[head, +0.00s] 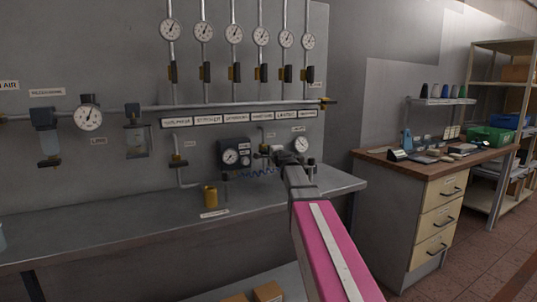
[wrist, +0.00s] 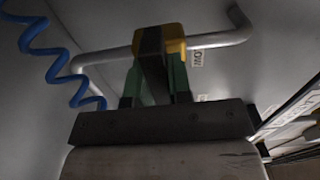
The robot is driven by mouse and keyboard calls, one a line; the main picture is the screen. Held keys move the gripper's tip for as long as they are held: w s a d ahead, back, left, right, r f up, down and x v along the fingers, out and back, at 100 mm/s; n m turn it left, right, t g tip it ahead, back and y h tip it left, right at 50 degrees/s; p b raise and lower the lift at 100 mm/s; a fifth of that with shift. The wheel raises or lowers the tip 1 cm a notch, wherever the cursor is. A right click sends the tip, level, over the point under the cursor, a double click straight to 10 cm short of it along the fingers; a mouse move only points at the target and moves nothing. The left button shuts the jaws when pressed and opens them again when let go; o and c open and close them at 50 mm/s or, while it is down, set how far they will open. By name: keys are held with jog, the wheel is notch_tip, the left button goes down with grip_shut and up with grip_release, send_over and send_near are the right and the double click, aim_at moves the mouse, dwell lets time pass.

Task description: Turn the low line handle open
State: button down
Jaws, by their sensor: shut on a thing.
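In the wrist view, the low line handle is a dark lever (wrist: 151,42) on a yellow valve body (wrist: 175,38), set on a grey pipe (wrist: 215,40). In the head view, my gripper (head: 277,157) is at the panel above the bench, and my arm and wrist hide most of the handle. Whether the lever lies along or across the pipe is hard to tell.
A blue coiled hose (wrist: 60,55) hangs close to my gripper's left. In the head view, a round gauge (head: 301,145) and a dark regulator box (head: 233,154) flank it. A brass canister (head: 210,196) stands on the grey bench (head: 120,225). Upright valves with gauges line the panel above.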

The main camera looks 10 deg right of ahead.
jog(key=shift+n, duration=0.3)
jog(key=n, duration=0.3)
jog(key=shift+n, duration=0.4)
jog(key=n, duration=0.4)
jog(key=shift+n, duration=0.3)
jog(key=n, duration=0.8)
jog(key=shift+n, duration=0.3)
jog(key=c, duration=1)
grip_release()
jog(key=shift+c, duration=0.2)
jog(key=shift+s, duration=0.15)
